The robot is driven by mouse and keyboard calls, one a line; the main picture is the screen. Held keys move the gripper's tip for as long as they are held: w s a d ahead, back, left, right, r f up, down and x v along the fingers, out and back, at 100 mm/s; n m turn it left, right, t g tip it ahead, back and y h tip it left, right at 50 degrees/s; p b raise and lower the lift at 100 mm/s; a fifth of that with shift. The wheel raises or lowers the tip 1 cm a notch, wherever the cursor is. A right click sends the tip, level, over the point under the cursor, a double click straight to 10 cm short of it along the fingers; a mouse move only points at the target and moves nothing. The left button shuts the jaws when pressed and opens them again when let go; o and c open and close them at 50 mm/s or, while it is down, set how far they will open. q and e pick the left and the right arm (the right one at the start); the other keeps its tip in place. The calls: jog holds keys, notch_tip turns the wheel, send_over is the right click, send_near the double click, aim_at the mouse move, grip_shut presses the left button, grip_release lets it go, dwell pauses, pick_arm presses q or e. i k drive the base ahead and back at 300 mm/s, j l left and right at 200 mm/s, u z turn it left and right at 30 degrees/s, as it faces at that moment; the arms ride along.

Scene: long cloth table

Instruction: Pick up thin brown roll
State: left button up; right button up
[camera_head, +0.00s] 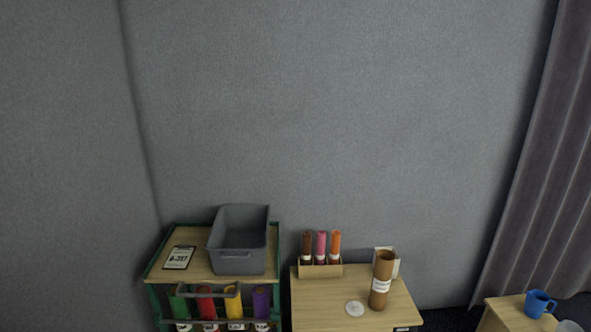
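A thin brown roll (307,244) stands upright at the left end of a small wooden holder (320,271). Beside it in the holder stand a pink roll (321,245) and an orange roll (335,244). A thicker brown roll (381,278) with a white label stands upright on the same wooden table (325,305), to the right of the holder. Neither of my grippers is in view.
A green-framed stand (200,268) on the left carries a grey bin (239,262) and a labelled card (179,257), with several coloured rolls below. A white disc (355,309) lies on the table. A blue mug (537,303) sits on another surface at right.

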aim_at(305, 255)
jog(key=i+l, duration=0.1)
jog(key=l, duration=0.25)
jog(key=i+l, duration=0.15)
jog(key=l, duration=0.25)
jog(key=i+l, duration=0.1)
jog(key=l, duration=0.25)
jog(key=i+l, duration=0.15)
jog(key=l, duration=0.25)
jog(key=i+j+z, duration=0.35)
jog(key=j+z, duration=0.25)
jog(key=j, duration=0.15)
jog(key=i+j+z, duration=0.1)
jog(key=j+z, duration=0.3)
jog(key=j, duration=0.05)
